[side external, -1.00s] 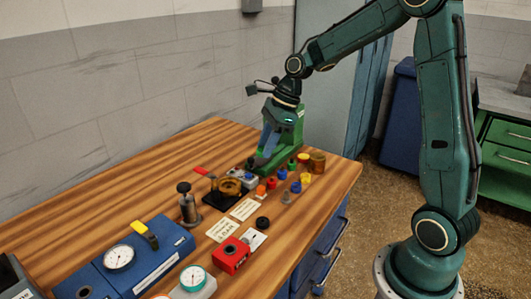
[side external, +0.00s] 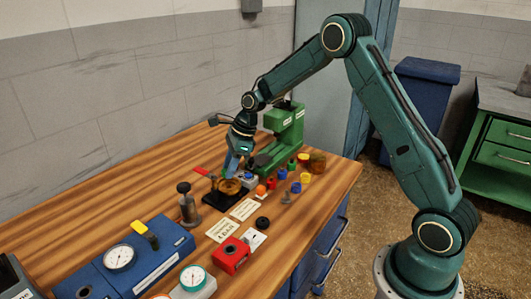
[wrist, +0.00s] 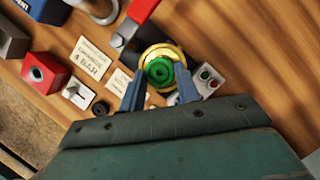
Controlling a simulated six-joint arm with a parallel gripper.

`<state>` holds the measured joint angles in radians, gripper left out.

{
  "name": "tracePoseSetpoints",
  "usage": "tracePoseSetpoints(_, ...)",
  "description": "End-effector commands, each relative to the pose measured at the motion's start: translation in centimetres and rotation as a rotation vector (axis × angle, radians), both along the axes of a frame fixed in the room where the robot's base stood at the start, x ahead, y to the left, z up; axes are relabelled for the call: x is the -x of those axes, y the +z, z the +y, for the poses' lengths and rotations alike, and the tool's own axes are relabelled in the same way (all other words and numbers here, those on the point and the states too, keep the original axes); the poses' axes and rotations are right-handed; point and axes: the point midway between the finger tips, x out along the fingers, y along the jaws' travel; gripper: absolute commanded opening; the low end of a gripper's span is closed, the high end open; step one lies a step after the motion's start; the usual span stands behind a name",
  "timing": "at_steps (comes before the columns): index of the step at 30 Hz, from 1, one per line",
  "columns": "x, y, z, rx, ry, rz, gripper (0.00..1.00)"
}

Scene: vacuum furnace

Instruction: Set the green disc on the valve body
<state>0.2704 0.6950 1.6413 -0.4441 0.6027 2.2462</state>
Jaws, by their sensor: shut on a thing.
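The valve body (side external: 230,188) is a round brass-coloured ring on a black base with a red lever beside it. In the wrist view the brass ring (wrist: 177,54) shows around the green disc (wrist: 158,71), which has concentric rings. My gripper (wrist: 158,88) is shut on the green disc, its two blue fingers on either side. In the side view my gripper (side external: 231,172) points down just above the valve body. The disc overlaps the ring in the wrist view; I cannot tell whether they touch. The disc is not clear in the side view.
A green press (side external: 287,125) stands behind to the right. A dark plunger post (side external: 187,203) stands close on the left. Several small coloured caps (side external: 282,174) lie to the right. Label cards (side external: 222,230), a red box (side external: 231,256) and a blue gauge unit (side external: 140,256) lie in front.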

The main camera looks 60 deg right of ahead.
Motion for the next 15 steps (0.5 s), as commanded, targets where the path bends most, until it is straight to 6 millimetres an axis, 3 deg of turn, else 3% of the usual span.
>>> tracePoseSetpoints(15, 0.1, -1.5, 0.0, -0.001, 0.0, 0.002, 0.11)
